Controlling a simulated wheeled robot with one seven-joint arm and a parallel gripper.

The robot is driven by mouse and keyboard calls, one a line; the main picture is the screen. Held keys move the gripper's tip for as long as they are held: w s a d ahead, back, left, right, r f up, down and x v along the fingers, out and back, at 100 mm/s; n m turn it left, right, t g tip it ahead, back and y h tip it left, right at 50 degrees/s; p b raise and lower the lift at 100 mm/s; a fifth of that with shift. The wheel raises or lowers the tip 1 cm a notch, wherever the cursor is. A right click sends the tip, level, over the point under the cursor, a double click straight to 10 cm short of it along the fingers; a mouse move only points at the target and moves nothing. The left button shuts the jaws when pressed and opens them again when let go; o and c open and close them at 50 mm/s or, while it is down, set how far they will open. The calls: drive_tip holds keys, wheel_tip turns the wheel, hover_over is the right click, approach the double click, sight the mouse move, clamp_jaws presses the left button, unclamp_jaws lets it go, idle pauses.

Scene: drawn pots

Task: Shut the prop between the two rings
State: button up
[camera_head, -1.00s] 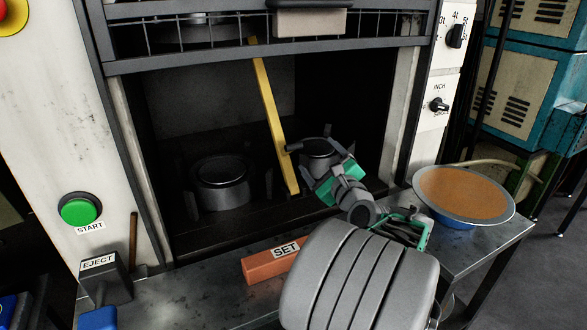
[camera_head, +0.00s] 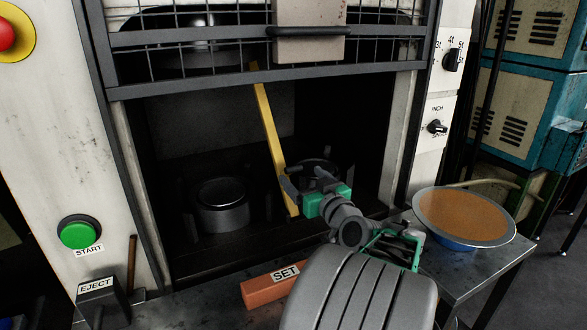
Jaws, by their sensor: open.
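The prop is a yellow bar (camera_head: 268,125) leaning inside the dark press opening, its top at the guard frame and its foot between two dark rings. The left ring (camera_head: 222,203) stands in full view. The right ring (camera_head: 318,166) is mostly hidden behind my gripper. My gripper (camera_head: 304,183) is open at the prop's lower right side. Its left finger overlaps the prop's edge in the picture; I cannot tell whether it touches. Nothing shows held between the fingers.
The raised mesh guard (camera_head: 265,82) crosses above the opening. A SET block (camera_head: 274,287) lies on the front bench. A wide pan (camera_head: 464,216) stands at right. The START button (camera_head: 79,233) and EJECT box (camera_head: 97,297) are at left.

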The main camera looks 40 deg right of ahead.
sight(295, 170)
drive_tip(key=x, duration=0.6)
drive_tip(key=shift+p, duration=0.35)
drive_tip(key=shift+c, duration=0.5)
clamp_jaws()
